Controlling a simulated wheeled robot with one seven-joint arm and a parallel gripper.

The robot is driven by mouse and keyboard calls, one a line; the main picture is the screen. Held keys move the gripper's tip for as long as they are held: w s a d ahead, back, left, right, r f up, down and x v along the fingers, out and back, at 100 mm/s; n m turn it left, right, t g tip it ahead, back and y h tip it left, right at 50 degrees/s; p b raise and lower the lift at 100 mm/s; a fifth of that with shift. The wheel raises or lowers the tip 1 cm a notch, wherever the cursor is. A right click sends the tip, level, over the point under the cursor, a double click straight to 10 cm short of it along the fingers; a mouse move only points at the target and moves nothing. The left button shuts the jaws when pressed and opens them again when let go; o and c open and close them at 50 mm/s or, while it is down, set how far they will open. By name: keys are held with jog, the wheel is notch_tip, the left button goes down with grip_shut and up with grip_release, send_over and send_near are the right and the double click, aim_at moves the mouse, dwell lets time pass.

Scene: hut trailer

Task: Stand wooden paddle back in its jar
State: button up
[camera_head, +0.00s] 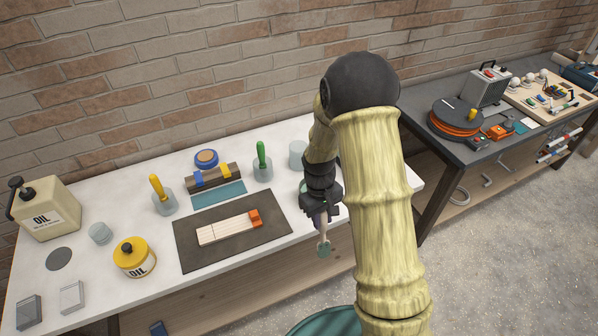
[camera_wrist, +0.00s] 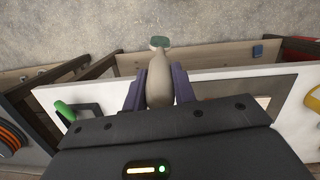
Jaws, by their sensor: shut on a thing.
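My gripper (camera_head: 322,222) is shut on a pale, wood-coloured tapered piece with a grey-green end, which looks like the wooden paddle (camera_head: 323,249). It hangs roughly upright, grey-green end down, in front of the bench's front edge. In the wrist view the paddle (camera_wrist: 160,80) sits between the purple fingers (camera_wrist: 159,88), its grey-green end pointing away. A pale, empty-looking jar (camera_head: 297,153) stands at the back of the white bench, left of my arm. Another clear jar (camera_head: 100,233) stands at the left. I cannot tell which is the paddle's. My arm hides part of the bench's right side.
A green-handled tool (camera_head: 262,154) and a yellow-handled tool (camera_head: 157,186) stand in clear holders. A dark mat (camera_head: 195,258) bears pale strips with an orange end. An oil can (camera_head: 48,207) and yellow oil pot (camera_head: 134,257) stand left. A dark bench (camera_head: 462,150) is at right.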

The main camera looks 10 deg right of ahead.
aim_at(325, 249)
jog(key=f+m+b, duration=0.1)
jog(key=f+b, duration=0.2)
jog(key=f, duration=0.3)
jog(key=w+d+f+m+b, duration=0.1)
jog(key=f+m+b, duration=0.1)
jog(key=f, duration=0.5)
jog(key=d+f+m+b, duration=0.1)
jog(key=f+b, duration=0.3)
jog(key=f, duration=0.3)
jog(key=shift+w+d+f+m, duration=0.1)
jog(key=shift+w+f+m, duration=0.1)
jog(key=shift+m, duration=0.2)
